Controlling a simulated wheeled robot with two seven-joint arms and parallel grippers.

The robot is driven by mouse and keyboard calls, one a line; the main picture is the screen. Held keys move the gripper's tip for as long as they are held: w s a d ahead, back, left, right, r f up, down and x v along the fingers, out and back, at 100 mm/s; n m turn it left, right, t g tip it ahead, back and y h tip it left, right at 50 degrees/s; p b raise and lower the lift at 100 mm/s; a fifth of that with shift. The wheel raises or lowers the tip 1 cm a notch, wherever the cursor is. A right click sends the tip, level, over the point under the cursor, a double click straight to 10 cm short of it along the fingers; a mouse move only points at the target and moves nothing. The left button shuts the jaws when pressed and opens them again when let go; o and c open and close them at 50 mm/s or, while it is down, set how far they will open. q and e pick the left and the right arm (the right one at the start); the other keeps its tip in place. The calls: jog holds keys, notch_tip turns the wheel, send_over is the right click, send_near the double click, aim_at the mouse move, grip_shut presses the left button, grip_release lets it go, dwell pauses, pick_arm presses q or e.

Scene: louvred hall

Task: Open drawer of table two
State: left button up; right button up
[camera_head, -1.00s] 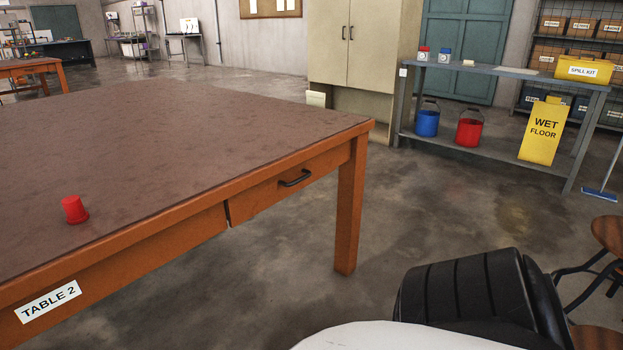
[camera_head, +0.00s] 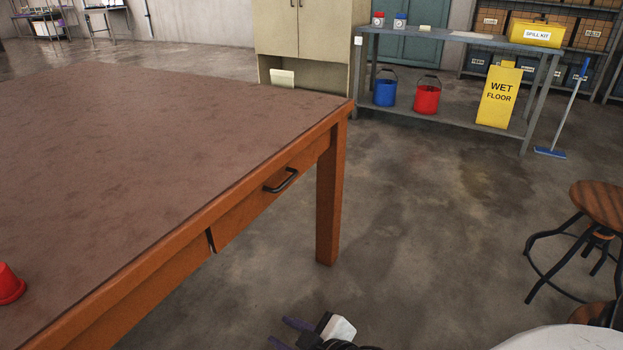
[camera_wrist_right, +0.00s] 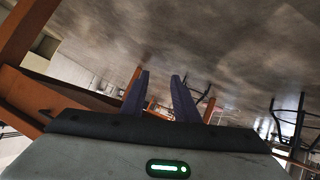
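Table two (camera_head: 150,130) has a brown top and an orange wooden frame, and fills the left of the head view. Its drawer (camera_head: 240,213) is in the side facing me, near the right corner, and looks shut. The drawer has a dark bar handle (camera_head: 281,181). My right gripper (camera_head: 278,331) is low at the bottom edge of the head view, below and apart from the handle. In the right wrist view its two purple fingers (camera_wrist_right: 160,75) are spread with nothing between them. My left gripper is not in view.
A red cup-like object (camera_head: 9,286) stands on the tabletop at the left. A stool (camera_head: 600,212) is at the right. A grey bench (camera_head: 455,40) with buckets and a wet floor sign (camera_head: 498,97) stands behind. The floor between is clear.

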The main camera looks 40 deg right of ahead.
jog(key=w+d+r+n+t+p, duration=0.1)
jog(key=w+d+r+n+t, duration=0.3)
jog(key=w+d+r+n, duration=0.35)
jog(key=w+d+r+n+t+p, duration=0.1)
jog(key=w+d+r+n+t, duration=0.35)
jog(key=d+r, duration=0.45)
jog(key=w+d+b, duration=0.1)
jog(key=w, duration=0.8)
jog(key=shift+w+h+b, duration=0.3)
jog(key=shift+h, duration=0.1)
grip_shut()
